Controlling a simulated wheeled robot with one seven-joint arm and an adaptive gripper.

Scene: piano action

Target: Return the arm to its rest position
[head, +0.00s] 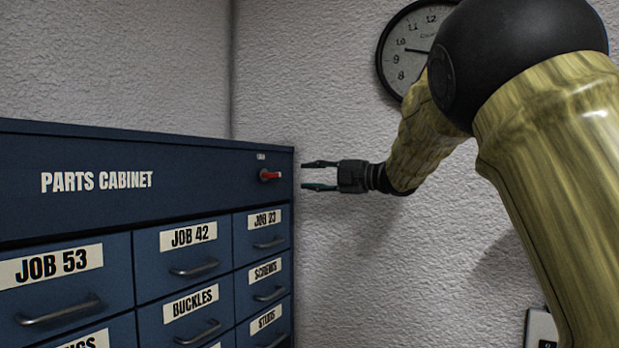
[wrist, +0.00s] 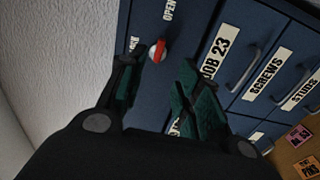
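My arm (head: 545,140), in a yellowish wood-grain cover with a black joint, reaches in from the right in the head view. My gripper (head: 318,175) points left toward the top right of the blue parts cabinet (head: 200,180), its green-lined fingers apart and empty. In the wrist view my gripper (wrist: 155,85) also shows open, its tips near the red-handled switch (wrist: 157,51). The red switch (head: 270,175) sits on the cabinet's upper panel, just left of the fingertips in the head view. I see no contact between them.
The cabinet has several labelled drawers with handles, such as the JOB 23 drawer (head: 265,237). A wall clock (head: 404,60) hangs behind my arm. A light wall plate (head: 540,328) shows low on the right. The wall between cabinet and arm is bare. Coloured labels (wrist: 300,136) show at the wrist view's right.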

